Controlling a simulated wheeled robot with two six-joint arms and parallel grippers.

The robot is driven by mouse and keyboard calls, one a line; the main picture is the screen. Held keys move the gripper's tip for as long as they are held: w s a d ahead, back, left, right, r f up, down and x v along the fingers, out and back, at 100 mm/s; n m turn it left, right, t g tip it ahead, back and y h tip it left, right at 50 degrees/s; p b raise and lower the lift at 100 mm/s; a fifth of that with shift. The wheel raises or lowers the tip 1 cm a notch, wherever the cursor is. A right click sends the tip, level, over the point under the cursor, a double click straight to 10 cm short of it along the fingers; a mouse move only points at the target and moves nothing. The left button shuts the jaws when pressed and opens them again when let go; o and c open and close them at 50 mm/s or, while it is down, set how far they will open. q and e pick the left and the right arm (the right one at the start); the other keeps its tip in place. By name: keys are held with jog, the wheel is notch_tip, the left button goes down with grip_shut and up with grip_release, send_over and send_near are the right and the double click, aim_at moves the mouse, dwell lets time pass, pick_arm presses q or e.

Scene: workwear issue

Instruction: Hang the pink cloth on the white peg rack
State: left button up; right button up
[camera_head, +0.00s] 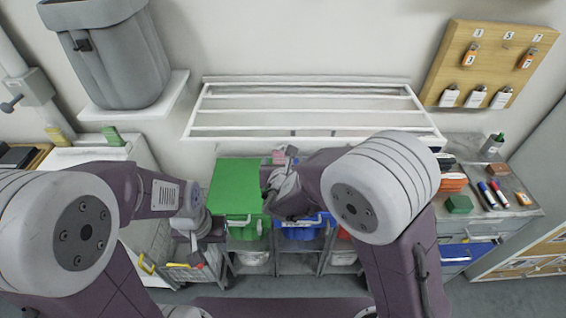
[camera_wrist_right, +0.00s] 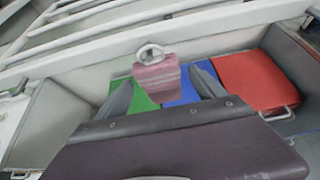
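The pink cloth (camera_head: 279,157) shows just beyond my right gripper in the head view, partly hidden by it. In the right wrist view the cloth (camera_wrist_right: 157,80) has a pale ring at its top and lies between the spread grey fingers of my right gripper (camera_wrist_right: 165,88). Green and blue show between the cloth and each finger, so the gripper is open and not closed on it. A white rack with long rails (camera_head: 310,105) is on the wall above; I cannot make out separate pegs. My left gripper (camera_head: 198,245) points down at the left, its fingers unclear.
A green lid (camera_head: 236,187), blue bin (camera_head: 300,230) and red lid (camera_wrist_right: 262,80) lie below the rack. A grey bin (camera_head: 110,60) stands on a shelf at upper left. A wooden tag board (camera_head: 490,65) is at upper right. Pens and small blocks cover the right-hand counter (camera_head: 490,215).

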jog(key=shift+s, duration=0.1)
jog(key=v, duration=0.9)
